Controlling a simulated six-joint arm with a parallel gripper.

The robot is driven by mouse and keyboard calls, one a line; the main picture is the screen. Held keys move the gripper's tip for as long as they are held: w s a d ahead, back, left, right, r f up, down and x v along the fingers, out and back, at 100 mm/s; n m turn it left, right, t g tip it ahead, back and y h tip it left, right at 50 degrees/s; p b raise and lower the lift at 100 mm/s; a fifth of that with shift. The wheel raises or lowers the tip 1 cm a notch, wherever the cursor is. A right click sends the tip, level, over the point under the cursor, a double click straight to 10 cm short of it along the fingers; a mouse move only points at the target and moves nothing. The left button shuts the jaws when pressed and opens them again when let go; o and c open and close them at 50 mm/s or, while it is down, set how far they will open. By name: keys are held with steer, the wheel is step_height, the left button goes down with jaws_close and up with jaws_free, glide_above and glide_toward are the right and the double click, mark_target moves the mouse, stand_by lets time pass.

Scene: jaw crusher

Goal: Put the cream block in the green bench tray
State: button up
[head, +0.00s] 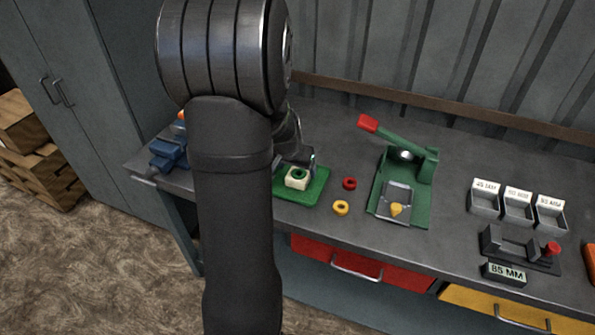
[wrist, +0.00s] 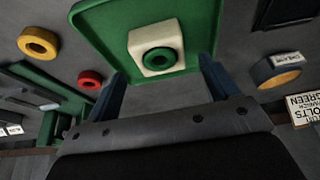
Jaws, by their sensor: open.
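The cream block (head: 297,184) sits on the green bench tray (head: 318,187), with a green ring (head: 299,174) on its top. In the wrist view the cream block (wrist: 137,48) is within the rim of the tray (wrist: 98,28), and the green ring (wrist: 160,59) lies flat on the block's face. My gripper (wrist: 163,68) is open, its two fingers apart with nothing between their tips. In the head view my gripper (head: 296,158) is just behind and above the block.
A red ring (head: 349,184) and a yellow ring (head: 341,208) lie right of the tray. Beyond is a green press (head: 402,190) with a red-handled lever. Several labelled grey bins (head: 517,207) stand farther right. A blue vise-like tool (head: 168,154) is at left.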

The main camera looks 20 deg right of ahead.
mark_target(298, 174)
steer(key=v, duration=0.8)
steer(key=shift+r, duration=0.35)
steer(key=x, duration=1.2)
steer(key=shift+s+f, duration=0.1)
steer(key=shift+f, duration=0.1)
steer(key=shift+r, duration=0.15)
steer(key=shift+a, duration=0.1)
